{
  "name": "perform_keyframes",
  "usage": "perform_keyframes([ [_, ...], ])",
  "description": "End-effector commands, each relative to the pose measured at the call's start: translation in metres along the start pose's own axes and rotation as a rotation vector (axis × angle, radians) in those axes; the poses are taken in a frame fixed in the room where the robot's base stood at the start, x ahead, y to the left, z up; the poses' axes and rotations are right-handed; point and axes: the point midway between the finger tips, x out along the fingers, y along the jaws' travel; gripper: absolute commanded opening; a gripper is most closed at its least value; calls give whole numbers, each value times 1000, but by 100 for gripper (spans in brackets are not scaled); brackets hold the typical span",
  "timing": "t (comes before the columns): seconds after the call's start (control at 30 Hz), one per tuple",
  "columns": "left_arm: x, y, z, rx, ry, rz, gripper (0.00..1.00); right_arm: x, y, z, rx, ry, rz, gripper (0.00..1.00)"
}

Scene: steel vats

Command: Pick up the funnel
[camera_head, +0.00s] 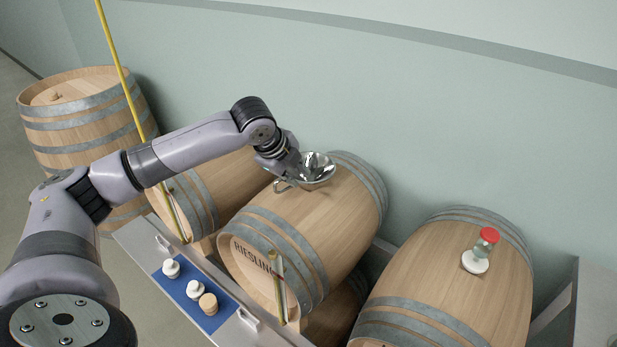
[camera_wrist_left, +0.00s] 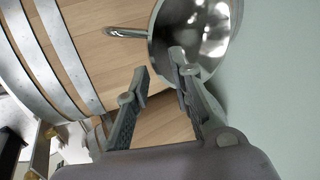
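The shiny steel funnel (camera_head: 317,167) sits on top of the middle barrel marked RIESLING, its wide mouth facing up and its looped handle toward the lower left. In the left wrist view the funnel (camera_wrist_left: 212,28) fills the upper right, with its handle pointing left. My left gripper (camera_head: 292,170) is right at the funnel's left side. The funnel's spout is hidden. My right gripper is not in view.
The RIESLING barrel (camera_head: 320,225) lies on its side between other barrels. A right barrel (camera_head: 450,285) carries a red-capped glass piece (camera_head: 487,243) on a white bung. A blue mat (camera_head: 193,294) with bungs lies in front. The wall (camera_head: 440,110) is close behind.

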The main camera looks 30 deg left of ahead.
Motion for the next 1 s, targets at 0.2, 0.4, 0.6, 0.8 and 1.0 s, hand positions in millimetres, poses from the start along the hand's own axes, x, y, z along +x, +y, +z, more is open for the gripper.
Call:
perform_keyframes([
  [0.2,16,-1,0,-1,0,-1,21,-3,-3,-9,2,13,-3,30],
  [0.4,40,-2,8,-2,-1,2,21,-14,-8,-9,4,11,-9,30],
  [0.6,64,-2,10,0,0,-1,21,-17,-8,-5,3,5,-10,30],
  [0.8,67,-2,10,1,-1,-2,21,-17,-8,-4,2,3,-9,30],
  [1.0,67,-2,10,0,-1,-2,12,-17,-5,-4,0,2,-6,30],
])
